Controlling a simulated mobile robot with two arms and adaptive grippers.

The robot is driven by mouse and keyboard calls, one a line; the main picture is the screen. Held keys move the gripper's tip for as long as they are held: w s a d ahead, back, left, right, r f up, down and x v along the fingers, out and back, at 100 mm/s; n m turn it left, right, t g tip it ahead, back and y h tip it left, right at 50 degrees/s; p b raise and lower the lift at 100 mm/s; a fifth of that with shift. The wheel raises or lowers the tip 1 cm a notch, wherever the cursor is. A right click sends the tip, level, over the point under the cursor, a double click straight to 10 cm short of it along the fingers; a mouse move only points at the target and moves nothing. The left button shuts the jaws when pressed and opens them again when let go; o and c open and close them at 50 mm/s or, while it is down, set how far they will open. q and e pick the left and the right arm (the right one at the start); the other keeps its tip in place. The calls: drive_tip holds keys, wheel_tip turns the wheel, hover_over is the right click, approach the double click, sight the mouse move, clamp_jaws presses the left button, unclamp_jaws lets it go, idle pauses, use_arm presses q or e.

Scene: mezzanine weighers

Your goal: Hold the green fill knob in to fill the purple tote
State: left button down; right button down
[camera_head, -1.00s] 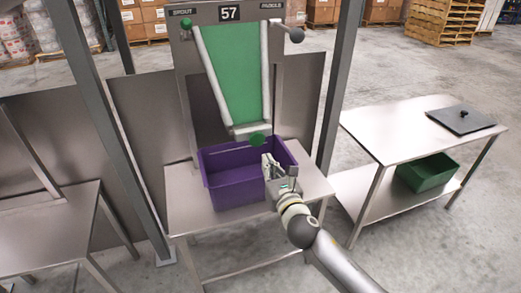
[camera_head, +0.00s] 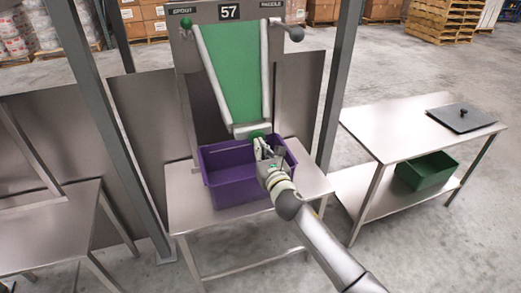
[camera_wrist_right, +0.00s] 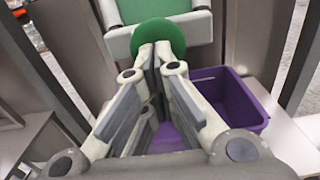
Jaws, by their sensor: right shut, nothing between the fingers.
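The green fill knob (camera_head: 256,135) is a round green disc at the lower end of the chute. In the right wrist view the knob (camera_wrist_right: 158,33) sits straight ahead of my fingertips, which overlap its lower part; they look at or very close to its face. My right gripper (camera_head: 260,147) is shut and empty, and its closed fingers (camera_wrist_right: 156,48) point at the knob. The purple tote (camera_head: 222,193) stands on the steel table under the chute, below my right gripper. Its far inside shows no contents; part is hidden by my gripper. My left gripper is not in view.
The green chute (camera_head: 231,75) rises behind the tote under a "57" sign, with a dark paddle handle (camera_head: 296,33) at its top right. A steel table (camera_head: 390,130) at right bears a dark lid (camera_head: 462,119), with a green tote (camera_head: 427,172) on its lower shelf. Posts (camera_head: 340,85) flank the station.

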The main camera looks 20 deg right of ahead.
drive_tip(key=w, duration=0.3)
drive_tip(key=shift+b, duration=0.35)
drive_tip(key=shift+w+r, duration=0.1)
drive_tip(key=shift+r, duration=0.4)
idle(1.2)
idle(4.8)
